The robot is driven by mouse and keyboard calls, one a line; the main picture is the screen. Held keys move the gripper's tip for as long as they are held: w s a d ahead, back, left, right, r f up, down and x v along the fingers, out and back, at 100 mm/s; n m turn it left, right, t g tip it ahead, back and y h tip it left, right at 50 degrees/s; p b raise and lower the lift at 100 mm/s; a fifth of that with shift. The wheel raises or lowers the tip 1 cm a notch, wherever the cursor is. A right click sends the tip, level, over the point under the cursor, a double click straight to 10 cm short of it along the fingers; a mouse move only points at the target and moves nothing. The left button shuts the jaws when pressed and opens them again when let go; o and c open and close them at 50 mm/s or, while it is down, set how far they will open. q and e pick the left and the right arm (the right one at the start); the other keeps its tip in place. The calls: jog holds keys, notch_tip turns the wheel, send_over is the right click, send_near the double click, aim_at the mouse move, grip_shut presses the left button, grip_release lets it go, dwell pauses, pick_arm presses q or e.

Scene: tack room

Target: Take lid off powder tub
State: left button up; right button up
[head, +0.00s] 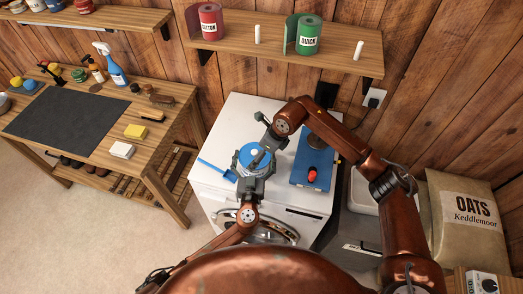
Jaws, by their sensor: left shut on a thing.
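The powder tub (243,172) stands on top of the white machine, with its round blue lid (248,152) on top. My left gripper (254,174) comes in from the front and is shut around the tub's body, below the lid. My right gripper (263,143) reaches in from the back right, over the lid's right edge. Its fingers overlap the lid and are too small to tell whether they are open or shut.
The white machine's top (237,115) has free room behind the tub. A blue scoop (217,171) lies left of the tub, and a blue case (313,163) lies to the right. A wall shelf (335,61) hangs behind. A wooden bench (105,158) stands at left.

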jog(key=c, duration=1.1)
pick_arm(q)
jog(key=shift+s+r, duration=0.1)
jog(key=shift+r, duration=0.05)
pick_arm(e)
jog(key=shift+s+d+f, duration=0.1)
jog(key=shift+d+f, duration=0.1)
jog(key=shift+f, duration=0.25)
grip_shut()
jog(key=shift+a+r, duration=0.15)
jog(key=shift+r, duration=0.25)
jog(key=shift+f, duration=0.1)
jog(key=shift+r, duration=0.25)
